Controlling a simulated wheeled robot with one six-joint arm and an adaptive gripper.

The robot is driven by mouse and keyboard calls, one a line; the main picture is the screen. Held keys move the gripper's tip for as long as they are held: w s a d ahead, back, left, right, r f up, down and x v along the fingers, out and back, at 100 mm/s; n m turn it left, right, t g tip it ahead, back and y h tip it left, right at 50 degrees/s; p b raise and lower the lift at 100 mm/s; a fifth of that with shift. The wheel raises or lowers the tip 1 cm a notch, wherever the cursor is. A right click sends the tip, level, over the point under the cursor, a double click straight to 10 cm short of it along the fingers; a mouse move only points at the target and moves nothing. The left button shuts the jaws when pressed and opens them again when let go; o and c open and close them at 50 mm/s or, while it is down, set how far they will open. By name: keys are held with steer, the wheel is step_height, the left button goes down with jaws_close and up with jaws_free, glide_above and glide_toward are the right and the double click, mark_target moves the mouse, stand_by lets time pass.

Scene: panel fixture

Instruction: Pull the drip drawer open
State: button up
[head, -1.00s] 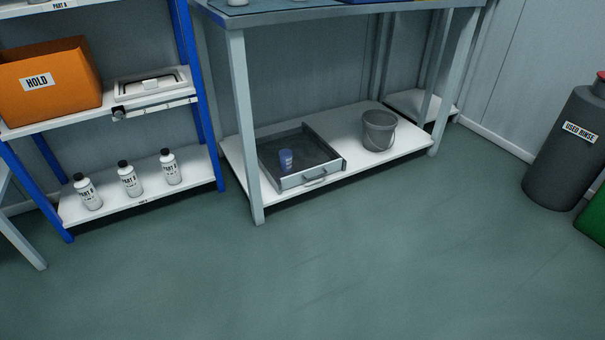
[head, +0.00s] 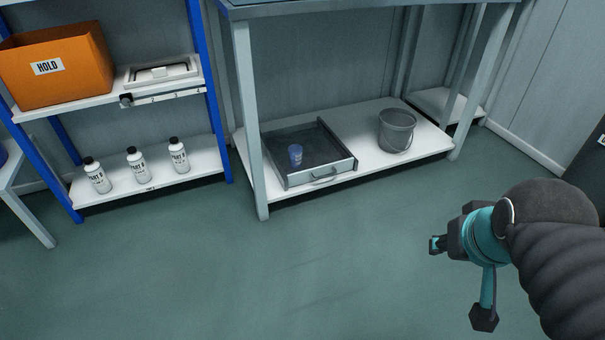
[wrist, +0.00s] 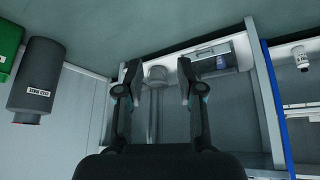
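The drip drawer (head: 308,157) is a grey, shallow tray-like drawer on the lower white shelf of the bench. It has a bar handle (head: 324,176) on its front and a blue cup (head: 296,154) inside. In the wrist view, which is upside down, the drawer (wrist: 212,58) shows beyond the right finger. My gripper (head: 437,245) is to the right of and in front of the drawer, well apart from it. In the wrist view my gripper (wrist: 158,72) has its two fingers spread with nothing between them.
A grey bucket (head: 397,130) stands right of the drawer on the same shelf. The bench's front leg (head: 250,130) rises near the drawer's left side. A blue rack at left holds an orange HOLD box (head: 55,66) and white bottles (head: 137,165). The floor (head: 330,260) in front is clear.

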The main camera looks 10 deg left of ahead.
steer(key=w+n+t, duration=0.3)
steer(key=w+n, duration=0.3)
steer(key=w, duration=1.7)
steer(key=w+a+f+n+t+y+p, duration=0.1)
steer(key=w+a+f+n, duration=0.15)
steer(key=w, duration=0.55)
steer(key=w+a+f+n+t, duration=0.1)
steer(key=w+a+f+n, duration=0.2)
steer(key=w, duration=0.5)
steer(key=n+t+y+p, duration=0.2)
steer(key=n+y, duration=0.3)
steer(key=n, duration=0.4)
glide_toward(327, 175)
steer(key=d+r, duration=0.8)
steer(key=r, duration=0.1)
steer(key=s+a+f+n+y, duration=0.2)
steer(key=a+f+n+y, duration=0.15)
steer(key=f, duration=0.65)
steer(key=shift+h, duration=0.25)
steer(key=b+x, duration=0.1)
steer(key=x, duration=0.6)
steer(key=b+x, duration=0.1)
steer(key=x, duration=0.6)
steer(key=shift+s+a+b, duration=0.2)
steer(key=shift+a+b, duration=0.15)
jaws_close()
